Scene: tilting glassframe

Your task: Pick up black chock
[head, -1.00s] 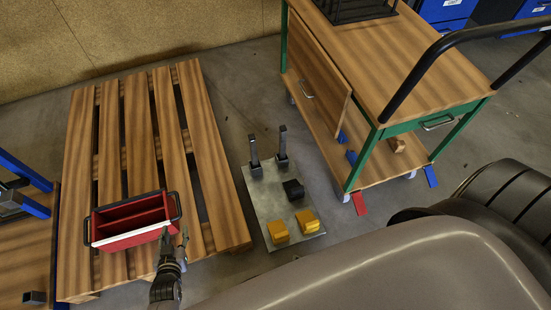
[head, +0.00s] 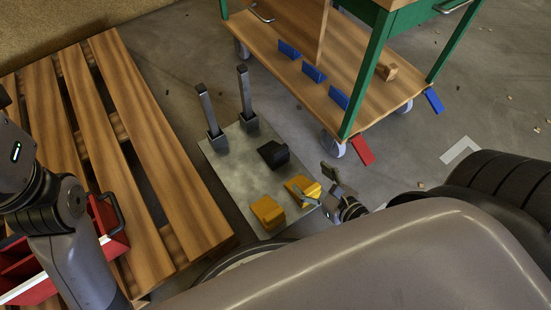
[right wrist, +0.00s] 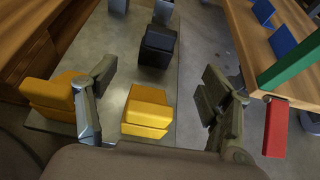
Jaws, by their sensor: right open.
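The black chock (head: 273,153) stands on a grey metal plate (head: 225,170) on the floor, behind the two yellow chocks. In the right wrist view the black chock (right wrist: 157,46) is farther out, beyond the fingertips. My right gripper (head: 312,180) is open above the near right part of the plate. In the right wrist view its fingers (right wrist: 158,80) are spread to either side of one yellow chock (right wrist: 147,110), not closed on it. My left arm shows at the left of the head view, but its gripper does not.
The other yellow chock (head: 266,212) sits left of the gripper. Two upright grey posts (head: 245,95) stand at the plate's far side. A wooden cart (head: 290,60) with red and blue wedges is beyond. A red tray (head: 112,240) lies on the pallet (head: 170,190) at left.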

